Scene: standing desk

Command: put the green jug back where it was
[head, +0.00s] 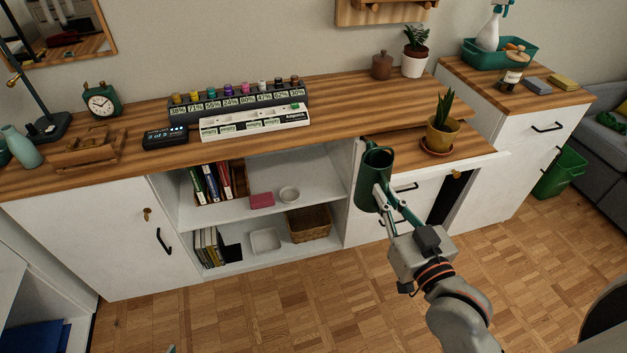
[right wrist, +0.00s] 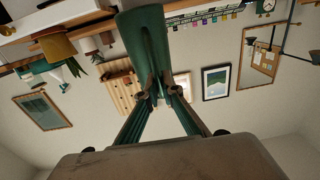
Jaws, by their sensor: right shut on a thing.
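The green jug (head: 373,178) is upright in the head view, held in the air in front of the desk's edge, left of the potted plant. My right gripper (head: 381,194) is shut on the jug's lower right side. In the right wrist view the jug (right wrist: 143,38) shows between the closed fingers (right wrist: 160,90), and the picture there is upside down. The jug covers part of the white cabinet side behind it. My left gripper is not in view.
A yellow potted plant (head: 442,135) stands on the lower wooden top (head: 400,150) right of the jug. Open shelves (head: 255,205) are to the left. Floor in front is clear.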

